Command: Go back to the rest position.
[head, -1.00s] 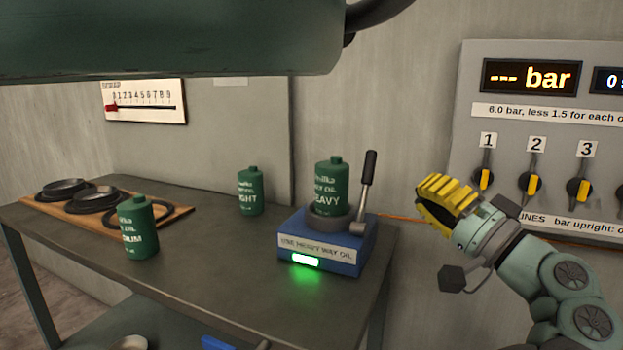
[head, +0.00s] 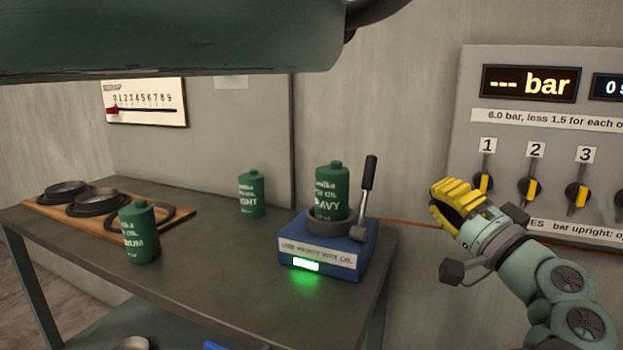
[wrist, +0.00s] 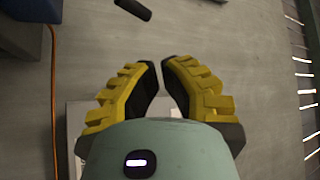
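My gripper (head: 440,205) is in front of the wall, between the blue oil stand and the valve panel. In the wrist view its yellow fingers (wrist: 161,75) curve toward each other with a narrow gap between the tips. Nothing is between them, and it touches nothing that I can see. The heavy way oil can (head: 331,190) sits upright in the blue stand (head: 318,256), beside an upright lever (head: 367,195). A green light on the stand's front is lit.
The bench (head: 215,270) also carries a light oil can (head: 251,194), a medium oil can (head: 139,235) and a wooden board (head: 180,213) with dark round parts. The valve panel (head: 520,60) is close on the right. A large green body hangs across the top left.

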